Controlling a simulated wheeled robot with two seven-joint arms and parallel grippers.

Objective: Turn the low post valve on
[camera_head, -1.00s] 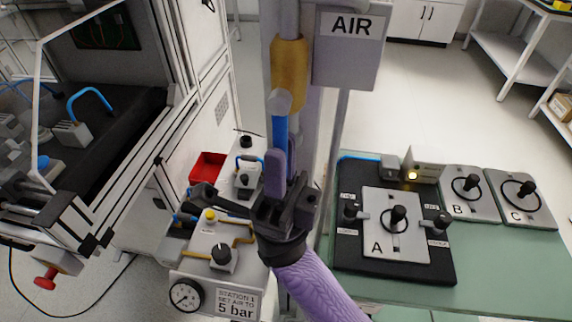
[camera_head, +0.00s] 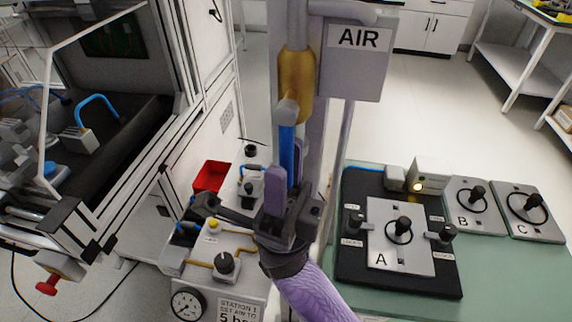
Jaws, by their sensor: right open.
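The low post valve has a brass body (camera_head: 297,82) on the grey post, below and left of the AIR sign. Its blue lever (camera_head: 287,148) hangs down from a grey hub. My right gripper (camera_head: 286,174) comes up from below. Its jaws are open, with one purple finger on each side of the lever's lower part. I cannot tell whether either finger touches the lever. The lever's lower end is hidden by the gripper. My left gripper is not in view.
An AIR sign (camera_head: 358,60) hangs on the post. A station with a pressure gauge (camera_head: 187,303) and a red bin (camera_head: 210,176) lie left of the gripper. A green bench (camera_head: 508,268) with knob panels A, B and C is at right. A framed machine enclosure fills the left.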

